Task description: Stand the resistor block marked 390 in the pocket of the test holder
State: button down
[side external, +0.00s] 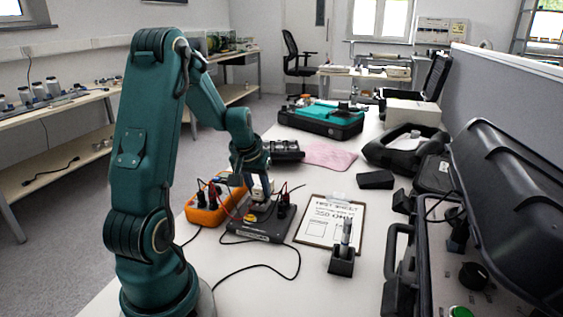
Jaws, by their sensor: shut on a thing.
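My gripper (259,190) points down above the dark test holder (258,236) and is shut on a small pale block (262,186), which I take for the resistor block. No 390 marking can be read at this size. The block is partly hidden by the fingers, and I cannot tell whether its lower end touches the holder. The pocket is hidden behind my gripper and the leads. Red and black leads rise from the holder's right side, and a yellow button shows on its left.
A clipboard (309,238) lies to the right, with a black pen stand (341,265) in front. A black cable curls across the front table. Open black cases (520,215) fill the right side.

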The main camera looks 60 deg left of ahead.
jog(key=shift+f, duration=0.25)
jog(key=c, duration=0.5)
grip_release()
jog(key=o, duration=0.4)
jog(key=shift+r, duration=0.15)
jog(key=shift+r, duration=3.9)
